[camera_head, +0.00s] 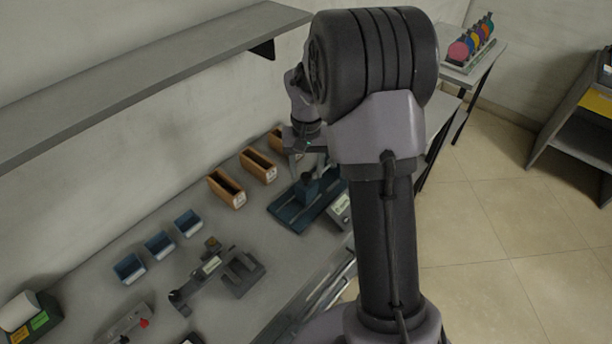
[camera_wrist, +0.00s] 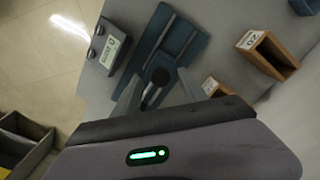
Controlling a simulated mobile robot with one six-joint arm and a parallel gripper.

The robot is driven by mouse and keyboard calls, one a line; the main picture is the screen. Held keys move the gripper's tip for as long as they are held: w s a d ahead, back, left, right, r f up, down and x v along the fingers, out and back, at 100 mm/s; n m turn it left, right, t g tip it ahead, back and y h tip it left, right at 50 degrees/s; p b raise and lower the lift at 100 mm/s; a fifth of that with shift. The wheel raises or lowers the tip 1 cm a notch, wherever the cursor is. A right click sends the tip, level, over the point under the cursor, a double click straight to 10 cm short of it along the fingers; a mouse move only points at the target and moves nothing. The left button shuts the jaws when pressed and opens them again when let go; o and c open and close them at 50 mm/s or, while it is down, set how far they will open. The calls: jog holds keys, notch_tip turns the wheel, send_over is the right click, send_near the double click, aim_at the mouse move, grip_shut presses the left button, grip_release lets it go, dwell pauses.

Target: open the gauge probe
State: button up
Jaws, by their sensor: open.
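A blue gauge stand (camera_head: 290,212) with a flat slotted base sits on the grey bench, and it also shows in the wrist view (camera_wrist: 185,40). A dark round-topped part (camera_wrist: 160,76), which looks like the gauge probe, rises from it. A small grey readout box (camera_wrist: 108,48) stands beside the base. My gripper (camera_wrist: 158,88) is open, with its fingers on either side of the dark part. I cannot tell whether they touch it. In the head view my arm hides much of the gripper, and the probe's lower end is unclear.
Orange-brown bins (camera_head: 227,189) and blue bins (camera_head: 159,245) line the wall side of the bench. A dark clamp-like fixture (camera_head: 236,270) lies nearer. A grey shelf (camera_head: 150,70) overhangs the bench. Open tiled floor (camera_head: 500,220) lies to the right.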

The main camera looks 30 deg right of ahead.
jog(key=shift+w+f, duration=0.1)
jog(key=shift+f, duration=0.5)
grip_shut()
dwell(1.0)
